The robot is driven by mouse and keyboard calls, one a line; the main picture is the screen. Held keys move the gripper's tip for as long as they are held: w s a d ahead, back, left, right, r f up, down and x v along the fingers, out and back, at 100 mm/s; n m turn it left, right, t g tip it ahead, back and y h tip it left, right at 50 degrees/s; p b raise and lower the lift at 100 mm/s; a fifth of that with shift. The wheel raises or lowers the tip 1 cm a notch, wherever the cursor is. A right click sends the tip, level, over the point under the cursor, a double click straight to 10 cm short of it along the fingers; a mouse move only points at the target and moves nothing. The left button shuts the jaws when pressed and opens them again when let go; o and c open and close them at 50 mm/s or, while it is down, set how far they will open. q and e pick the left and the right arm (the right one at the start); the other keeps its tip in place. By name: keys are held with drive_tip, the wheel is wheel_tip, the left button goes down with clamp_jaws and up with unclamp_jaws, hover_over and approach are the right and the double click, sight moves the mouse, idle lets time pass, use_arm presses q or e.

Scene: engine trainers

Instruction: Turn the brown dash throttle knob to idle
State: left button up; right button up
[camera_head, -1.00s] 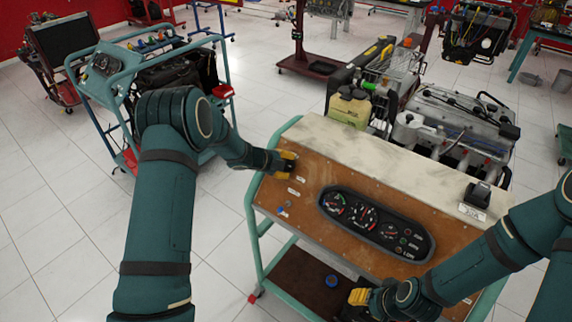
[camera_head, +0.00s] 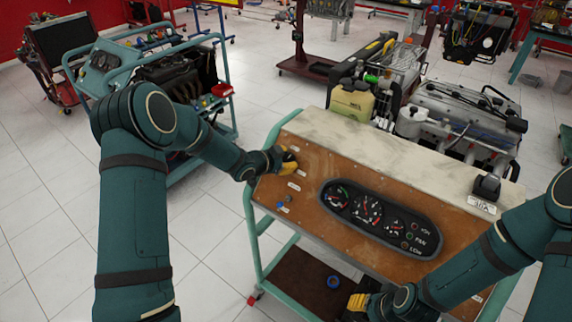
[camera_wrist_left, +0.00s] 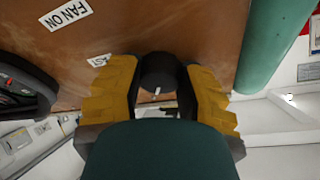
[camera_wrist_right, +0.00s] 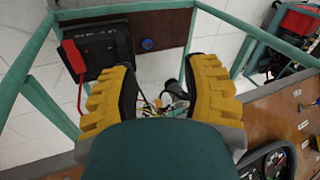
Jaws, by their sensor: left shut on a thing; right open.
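The brown dash panel (camera_head: 330,262) is the sloped front of a wheeled engine trainer. In the left wrist view, a dark round knob (camera_wrist_left: 158,72) with a small white mark stands on the panel between my left gripper's yellow fingers. My left gripper (camera_head: 287,161) is shut on it at the panel's upper left corner; the gripper hides the knob in the head view. A partly covered label (camera_wrist_left: 99,60) lies beside the knob. No idle mark is readable. My right gripper (camera_head: 357,302) is open and empty, low in front of the panel; it also shows in the right wrist view (camera_wrist_right: 163,78).
A green frame rail (camera_wrist_left: 283,40) runs close beside the knob. A lower shelf (camera_head: 300,280) holds a blue round item. Another trainer stands left.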

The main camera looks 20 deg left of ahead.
use_arm(q)
drive_tip(key=shift+d+f+n+b, duration=0.1)
drive_tip(key=shift+f+n+b, duration=0.1)
drive_tip(key=shift+n+b, duration=0.7)
drive_tip(key=shift+r+n+t+y+b, duration=0.15)
drive_tip(key=shift+n+y+b, duration=0.25)
drive_tip(key=shift+n+b, duration=0.5)
drive_tip(key=shift+n+t+y+b, duration=0.25)
drive_tip(key=shift+n+y+b, duration=0.2)
drive_tip(key=shift+n, duration=0.85)
drive_tip(key=o, duration=1.3)
drive_tip(key=shift+c, duration=0.2)
drive_tip(key=v, duration=1.2)
